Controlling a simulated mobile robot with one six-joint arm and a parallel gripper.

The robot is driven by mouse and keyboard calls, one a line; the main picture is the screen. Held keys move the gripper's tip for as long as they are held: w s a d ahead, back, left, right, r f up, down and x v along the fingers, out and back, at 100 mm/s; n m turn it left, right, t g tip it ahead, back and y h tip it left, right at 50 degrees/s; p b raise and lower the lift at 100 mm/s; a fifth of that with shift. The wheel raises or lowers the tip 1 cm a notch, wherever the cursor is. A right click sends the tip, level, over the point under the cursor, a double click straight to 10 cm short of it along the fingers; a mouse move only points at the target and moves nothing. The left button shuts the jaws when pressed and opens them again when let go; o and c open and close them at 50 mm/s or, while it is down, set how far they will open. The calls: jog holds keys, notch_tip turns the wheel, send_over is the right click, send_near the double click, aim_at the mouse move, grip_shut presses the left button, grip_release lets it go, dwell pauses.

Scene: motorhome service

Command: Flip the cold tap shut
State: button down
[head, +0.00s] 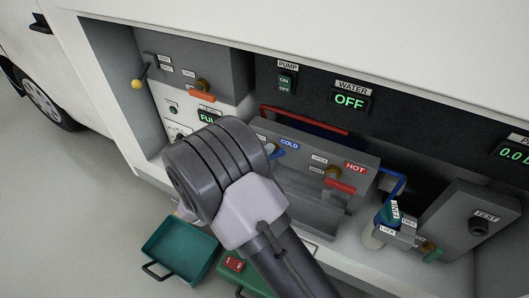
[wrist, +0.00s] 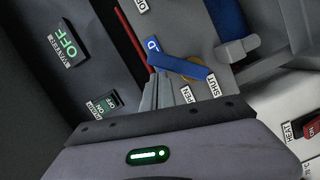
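The cold tap's blue lever (wrist: 182,66) shows in the wrist view, with part of its brass pivot beside it. Its OPEN label (wrist: 187,95) and SHUT label (wrist: 213,86) are close by. In the head view only part of the blue lever (head: 277,151) shows beside my arm, below the blue COLD label (head: 289,145). My gripper's grey fingers (wrist: 160,82) are close together and look shut, with nothing seen between them. Their tips are right by the lever's left end in the wrist view; I cannot tell if they touch. In the head view my wrist hides the fingers.
The hot tap with its red lever (head: 340,187) is to the right of the cold tap. A red pipe (head: 305,118) runs above the tap panel, and a blue hose (head: 392,185) is at right. The WATER display (head: 349,101) reads OFF. A green tray (head: 180,250) is below the bay.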

aim_at(278, 155)
jog(key=shift+s+d+f+b, duration=0.3)
jog(key=shift+d+f+b, duration=0.1)
jog(key=shift+d+b, duration=0.3)
jog(key=shift+s+d+f+b, duration=0.25)
jog(key=shift+d+f+b, duration=0.1)
jog(key=shift+d+b, duration=0.35)
jog(key=shift+s+d+f+m+y+b, duration=0.15)
jog(key=shift+d+f+m+y+b, duration=0.2)
jog(key=shift+m+b, duration=0.3)
jog(key=shift+f, duration=0.15)
